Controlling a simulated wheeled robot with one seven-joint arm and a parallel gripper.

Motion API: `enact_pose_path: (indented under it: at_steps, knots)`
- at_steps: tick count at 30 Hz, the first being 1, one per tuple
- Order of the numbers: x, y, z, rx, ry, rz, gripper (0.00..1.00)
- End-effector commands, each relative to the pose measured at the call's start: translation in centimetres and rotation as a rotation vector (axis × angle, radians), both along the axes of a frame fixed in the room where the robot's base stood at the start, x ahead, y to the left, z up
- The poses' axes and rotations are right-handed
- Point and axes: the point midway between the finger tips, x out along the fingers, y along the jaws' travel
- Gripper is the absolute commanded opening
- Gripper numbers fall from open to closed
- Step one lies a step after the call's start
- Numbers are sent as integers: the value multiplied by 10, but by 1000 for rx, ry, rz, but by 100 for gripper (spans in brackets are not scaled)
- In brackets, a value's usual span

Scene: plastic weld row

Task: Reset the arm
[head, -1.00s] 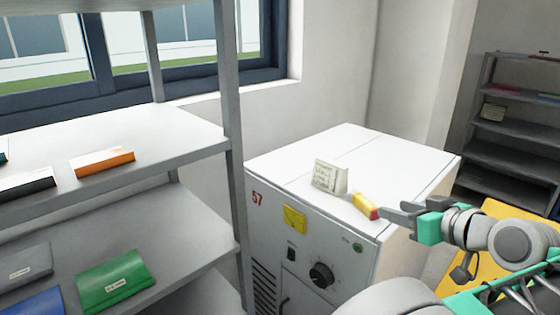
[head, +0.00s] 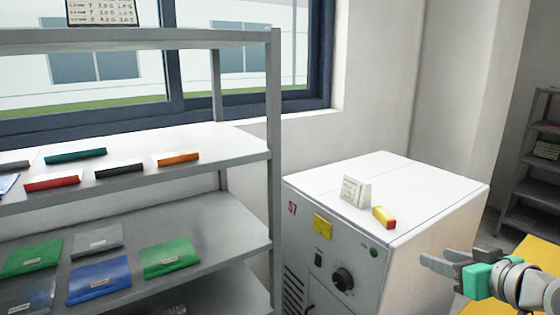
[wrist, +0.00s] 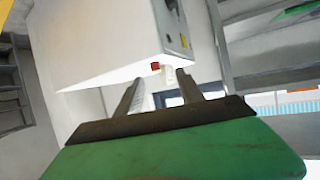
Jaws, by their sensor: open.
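My gripper (head: 437,260) is at the lower right of the head view, in front of and to the right of the white-topped machine (head: 420,188). Its jaws are apart with nothing between them. In the wrist view my gripper (wrist: 158,88) shows two separate fingers pointing toward the machine (wrist: 115,45). A yellow block with a red end (head: 384,217) lies on the machine's top near the front edge, apart from my gripper. Its red end (wrist: 155,66) also shows in the wrist view.
A small white card with writing (head: 356,191) stands beside the yellow block. A grey shelf (head: 225,144) at left holds coloured bars and packets, including an orange bar (head: 178,159) and a green packet (head: 170,258). A dark shelf (head: 545,185) stands at far right, with a yellow surface (head: 535,255) nearer.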

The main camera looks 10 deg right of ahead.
Motion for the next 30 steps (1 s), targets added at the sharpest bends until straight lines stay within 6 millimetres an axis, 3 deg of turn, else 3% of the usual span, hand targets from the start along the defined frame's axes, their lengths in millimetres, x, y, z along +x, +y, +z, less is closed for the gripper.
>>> enact_pose_path:
  at_steps: [7,14,20,23,27,30]
  knots:
    - [19,12,-20,32,75,-4,45]
    - [52,57,-51,67,197,36,45]
    - [74,122,-92,92,365,74,45]
    - [74,171,-119,89,485,93,45]
    - [52,234,-156,62,658,95,45]
    - [26,265,-176,29,757,80,45]
